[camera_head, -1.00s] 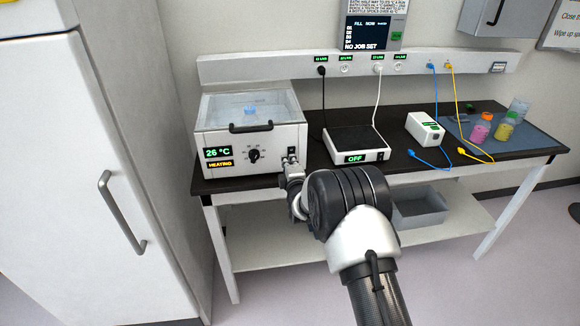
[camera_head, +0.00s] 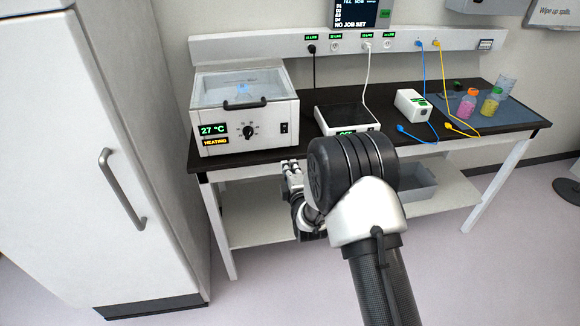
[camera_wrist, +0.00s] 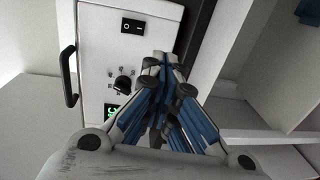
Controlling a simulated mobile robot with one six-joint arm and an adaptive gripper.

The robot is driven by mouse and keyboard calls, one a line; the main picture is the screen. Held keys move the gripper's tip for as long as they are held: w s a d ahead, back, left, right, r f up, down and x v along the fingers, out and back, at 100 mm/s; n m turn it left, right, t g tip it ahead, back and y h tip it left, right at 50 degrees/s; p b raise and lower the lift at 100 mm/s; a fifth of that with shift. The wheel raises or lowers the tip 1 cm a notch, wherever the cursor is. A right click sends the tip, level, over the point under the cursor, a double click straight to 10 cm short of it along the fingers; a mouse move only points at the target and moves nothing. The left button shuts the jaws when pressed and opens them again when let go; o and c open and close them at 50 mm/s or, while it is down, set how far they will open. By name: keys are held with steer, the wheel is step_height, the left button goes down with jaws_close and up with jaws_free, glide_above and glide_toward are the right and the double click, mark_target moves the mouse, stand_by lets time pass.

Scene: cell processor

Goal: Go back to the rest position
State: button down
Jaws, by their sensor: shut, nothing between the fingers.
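My gripper (camera_wrist: 162,58) shows in the wrist view with its fingertips together and nothing between them. It is in front of the heated bath's front panel (camera_wrist: 115,62), near the power switch (camera_wrist: 131,26). In the head view the gripper end (camera_head: 292,168) is small and partly hidden by my arm, below and right of the bath, near the table's front edge. The white water bath (camera_head: 245,125) has its clear lid down, and its display reads 27 °C and HEATING. A bottle with a blue cap shows dimly inside it.
The dark bench (camera_head: 240,163) holds a flat hotplate (camera_head: 346,120), a white box (camera_head: 412,104), blue and yellow cables, and capped bottles (camera_head: 467,103) on a blue mat. A tall white cabinet (camera_head: 75,180) stands at left. A grey bin sits on the lower shelf. Floor in front is clear.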

steer(key=shift+s, duration=0.1)
stand_by(0.3)
steer(key=s+d+r+m+g+h, duration=0.1)
steer(key=s+d+r+m+g, duration=0.2)
steer(key=s+d+r+m, duration=0.4)
steer(key=s+d+r+m+g+h, duration=0.2)
steer(key=s+d+r+m, duration=0.15)
steer(key=r, duration=0.65)
steer(key=s+d+m+g, duration=0.2)
steer(key=s+d+m, duration=0.1)
steer(key=s, duration=0.8)
steer(key=s+d+m+g+h, duration=0.1)
steer(key=s+d+m+g, duration=0.1)
steer(key=s, duration=1)
steer(key=s+d+r+m+g, duration=0.1)
steer(key=s+d+m, duration=0.3)
steer(key=s, duration=0.8)
steer(key=shift+d+m+g+h, duration=0.3)
steer(key=shift+m+g, duration=0.4)
steer(key=shift+m, duration=0.15)
